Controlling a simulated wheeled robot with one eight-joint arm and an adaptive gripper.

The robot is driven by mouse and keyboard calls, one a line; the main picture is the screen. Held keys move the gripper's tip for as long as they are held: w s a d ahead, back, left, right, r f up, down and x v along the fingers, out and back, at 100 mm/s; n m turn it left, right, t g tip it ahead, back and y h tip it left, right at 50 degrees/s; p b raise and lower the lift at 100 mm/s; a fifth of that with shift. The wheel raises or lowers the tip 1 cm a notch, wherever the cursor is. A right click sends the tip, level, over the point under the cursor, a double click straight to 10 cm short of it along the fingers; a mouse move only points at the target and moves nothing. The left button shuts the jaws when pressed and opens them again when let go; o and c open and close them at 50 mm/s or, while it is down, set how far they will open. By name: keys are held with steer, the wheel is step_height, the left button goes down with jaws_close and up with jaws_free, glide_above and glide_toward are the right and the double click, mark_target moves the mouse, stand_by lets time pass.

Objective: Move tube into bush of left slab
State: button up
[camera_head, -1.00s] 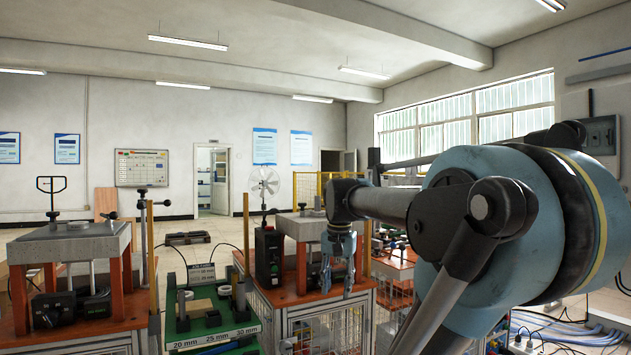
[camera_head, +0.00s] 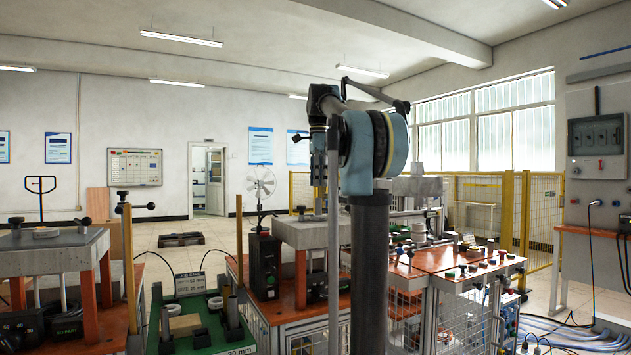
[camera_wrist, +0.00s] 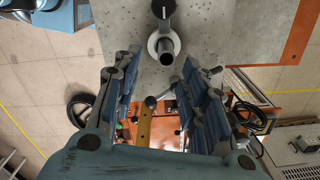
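My gripper (camera_head: 318,178) hangs above the right slab (camera_head: 290,232) in the head view. In the wrist view it is open (camera_wrist: 155,88), its two fingers apart with nothing held between them. A short grey tube (camera_wrist: 166,55) stands in a pale ring-shaped bush (camera_wrist: 153,42) on a grey slab (camera_wrist: 125,30), ahead of the fingers and apart from them. A dark knob (camera_wrist: 163,10) is beside it. The left slab (camera_head: 70,248) rests on orange posts at far left, with its pale bush (camera_head: 46,232) on top.
Brown posts (camera_head: 129,270) and a dark control box (camera_head: 265,265) rise near the slabs. An orange-topped table (camera_head: 450,260) stands to the right. A brown bar (camera_wrist: 145,125) shows below the fingers in the wrist view.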

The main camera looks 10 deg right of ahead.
mark_target(318, 201)
steer(key=f, duration=0.5)
steer(key=w+f, duration=0.1)
steer(key=f, duration=0.2)
steer(key=shift+f, duration=0.25)
jaws_close()
steer(key=shift+r, duration=0.15)
step_height(318, 201, up, 9)
stand_by(1.9)
